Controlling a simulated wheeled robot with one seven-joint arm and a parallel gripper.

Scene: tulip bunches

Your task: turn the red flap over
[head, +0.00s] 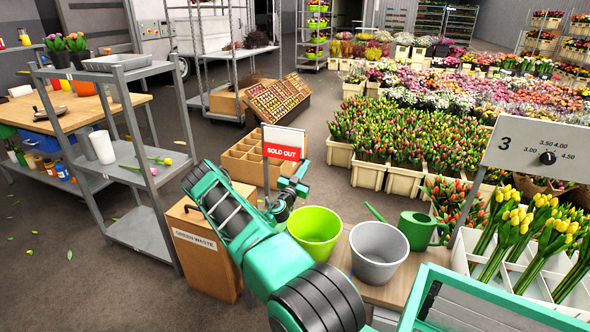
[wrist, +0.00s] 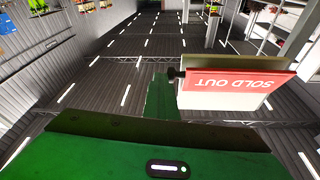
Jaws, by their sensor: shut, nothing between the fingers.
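The red flap (head: 283,152) reads "SOLD OUT" and hangs over the lower part of a white sign board (head: 284,135) on a thin post. In the wrist view the red flap (wrist: 240,88) appears upside down at the right. My gripper (head: 300,174) is just below and right of the flap in the head view. In the wrist view my gripper (wrist: 160,82) is shut and empty. Its green fingers are left of the flap, near a small dark knob at the flap's edge. Whether they touch the knob cannot be told.
A lime bucket (head: 315,228), a grey bucket (head: 378,250) and a green watering can (head: 420,230) stand on a wooden bench beside my arm. A green-waste bin (head: 205,245) and a grey shelf rack (head: 140,200) are at left. A price sign (head: 535,150) stands at right.

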